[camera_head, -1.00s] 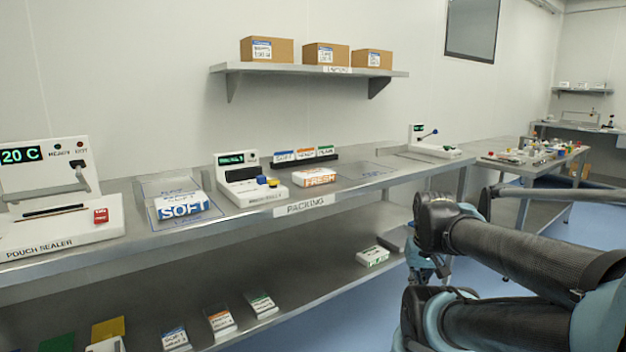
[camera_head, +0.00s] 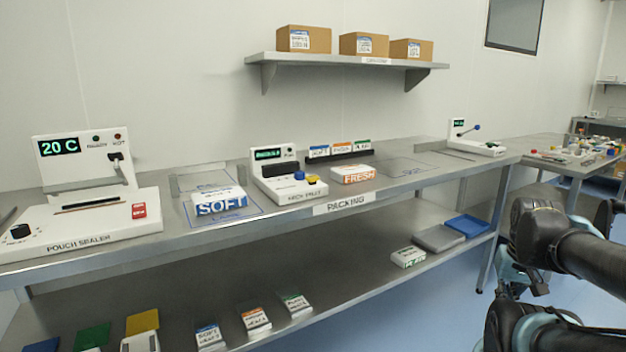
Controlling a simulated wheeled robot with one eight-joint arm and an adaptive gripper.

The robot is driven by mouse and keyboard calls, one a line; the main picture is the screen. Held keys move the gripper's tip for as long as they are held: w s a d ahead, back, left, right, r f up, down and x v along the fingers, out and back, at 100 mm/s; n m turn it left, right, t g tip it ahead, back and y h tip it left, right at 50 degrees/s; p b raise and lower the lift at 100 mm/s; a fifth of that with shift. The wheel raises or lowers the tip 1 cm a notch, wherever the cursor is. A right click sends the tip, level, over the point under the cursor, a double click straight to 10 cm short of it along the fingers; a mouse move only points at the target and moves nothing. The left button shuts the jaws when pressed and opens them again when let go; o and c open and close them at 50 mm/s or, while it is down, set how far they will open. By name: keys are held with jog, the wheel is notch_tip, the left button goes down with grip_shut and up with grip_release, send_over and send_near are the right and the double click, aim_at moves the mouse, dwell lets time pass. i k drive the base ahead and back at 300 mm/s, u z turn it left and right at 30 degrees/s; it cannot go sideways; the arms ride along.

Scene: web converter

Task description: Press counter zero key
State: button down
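No key marked as counter zero can be read in this view. A small white device (camera_head: 289,180) on the packing bench has a lit green display, a blue button (camera_head: 299,175) and a yellow button (camera_head: 311,180). Its front label is too small to read surely. Another white device (camera_head: 473,140) with a small green display and a blue-tipped lever (camera_head: 475,128) stands at the bench's right end. I cannot tell which of them is the counter. My dark arm links show at the lower right, well apart from both devices. My gripper cannot be made out.
A pouch sealer (camera_head: 90,215) stands at the left of the steel bench (camera_head: 250,232). SOFT (camera_head: 220,207) and FRESH (camera_head: 358,177) packs lie on the bench. A lower shelf holds several packs and a blue tray (camera_head: 467,225). Blue floor shows at right.

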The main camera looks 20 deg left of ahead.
aim_at(312, 179)
jog(key=u, duration=0.05)
jog(key=k, duration=0.8)
jog(key=u, duration=1.05)
